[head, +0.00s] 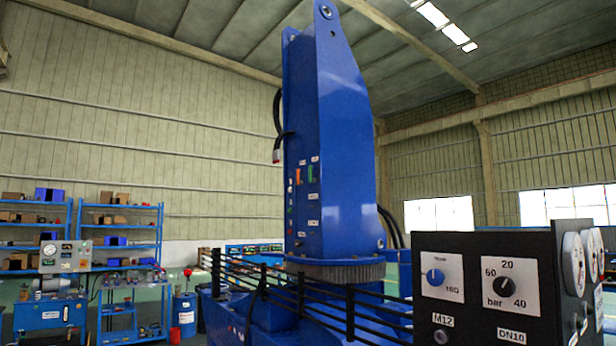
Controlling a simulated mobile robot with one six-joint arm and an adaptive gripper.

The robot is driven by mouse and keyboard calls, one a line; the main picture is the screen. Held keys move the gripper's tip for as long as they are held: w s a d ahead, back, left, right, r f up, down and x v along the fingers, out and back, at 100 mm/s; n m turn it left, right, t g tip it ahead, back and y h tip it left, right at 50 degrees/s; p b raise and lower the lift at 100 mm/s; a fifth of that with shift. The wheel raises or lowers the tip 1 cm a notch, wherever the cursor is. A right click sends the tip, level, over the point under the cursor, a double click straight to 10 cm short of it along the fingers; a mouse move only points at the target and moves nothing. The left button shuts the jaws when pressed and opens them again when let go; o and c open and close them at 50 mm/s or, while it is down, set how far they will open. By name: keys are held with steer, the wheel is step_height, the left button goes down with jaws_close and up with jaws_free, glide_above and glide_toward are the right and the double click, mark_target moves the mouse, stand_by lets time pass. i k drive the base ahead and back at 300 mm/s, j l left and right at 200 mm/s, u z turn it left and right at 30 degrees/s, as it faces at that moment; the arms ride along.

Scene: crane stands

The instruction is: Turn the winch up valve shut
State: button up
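The blue crane column (345,150) stands upright in the middle of the head view. My gripper is not in view.
A black panel (480,240) at the right foreground has a blue flow knob (435,277), a bar scale (509,283) and side gauges (574,263). Black rails (300,293) cross before the column's toothed base (335,270). Blue shelves (120,240) and a bench unit (50,305) stand left.

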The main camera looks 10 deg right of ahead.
mark_target(311, 180)
steer(key=i+j, duration=0.95)
